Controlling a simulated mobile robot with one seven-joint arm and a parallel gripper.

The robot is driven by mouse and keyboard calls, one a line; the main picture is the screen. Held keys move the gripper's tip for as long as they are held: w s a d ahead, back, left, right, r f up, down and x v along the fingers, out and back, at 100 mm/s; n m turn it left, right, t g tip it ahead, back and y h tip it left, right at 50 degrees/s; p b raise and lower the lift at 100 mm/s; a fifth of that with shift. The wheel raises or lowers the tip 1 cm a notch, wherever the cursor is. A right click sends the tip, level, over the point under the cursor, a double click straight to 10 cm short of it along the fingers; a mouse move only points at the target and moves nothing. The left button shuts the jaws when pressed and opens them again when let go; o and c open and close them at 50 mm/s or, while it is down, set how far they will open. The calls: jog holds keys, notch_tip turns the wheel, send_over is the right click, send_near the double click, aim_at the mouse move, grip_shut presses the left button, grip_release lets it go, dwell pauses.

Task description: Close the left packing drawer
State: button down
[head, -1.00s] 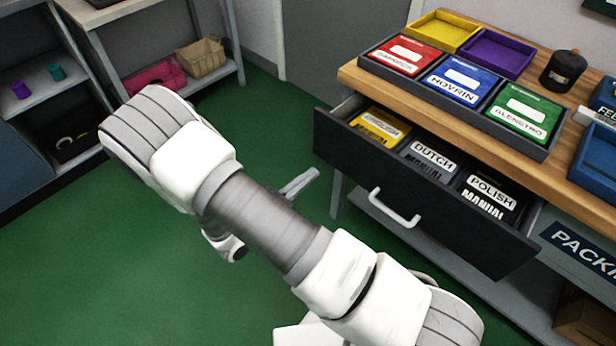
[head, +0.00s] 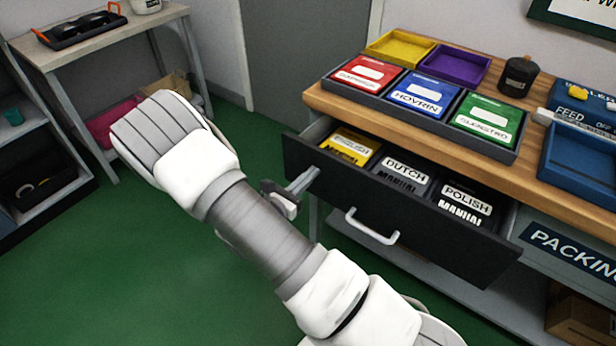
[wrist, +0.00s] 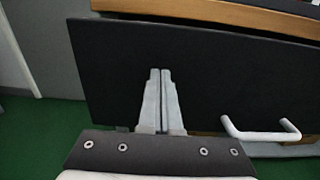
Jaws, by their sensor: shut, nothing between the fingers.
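The left packing drawer (head: 430,232) is pulled open under the wooden bench. It has a dark front and a pale bar handle (head: 371,226). Inside stand yellow English manuals (head: 350,146), Dutch manuals (head: 402,175) and Polish manuals (head: 464,206). My gripper (head: 314,172) is shut and empty at the left part of the drawer front. In the wrist view, the closed fingertips (wrist: 160,72) point at the dark front panel (wrist: 215,75), left of the handle (wrist: 262,130). I cannot tell whether they touch the panel.
The bench top (head: 330,97) holds red, blue and green packs in a grey tray, yellow and purple trays, a dark jar (head: 517,76) and a blue tray (head: 580,158). Green floor is clear at left.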

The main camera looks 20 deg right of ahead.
aim_at(338, 153)
jog(key=x, duration=1.2)
jog(key=shift+w+d+p, duration=0.15)
jog(key=shift+d+p, duration=0.05)
jog(key=shift+p, duration=0.15)
jog(key=shift+w+d, duration=0.25)
jog(key=shift+d, duration=0.05)
jog(key=shift+w+d+r, duration=0.1)
jog(key=shift+r, duration=0.05)
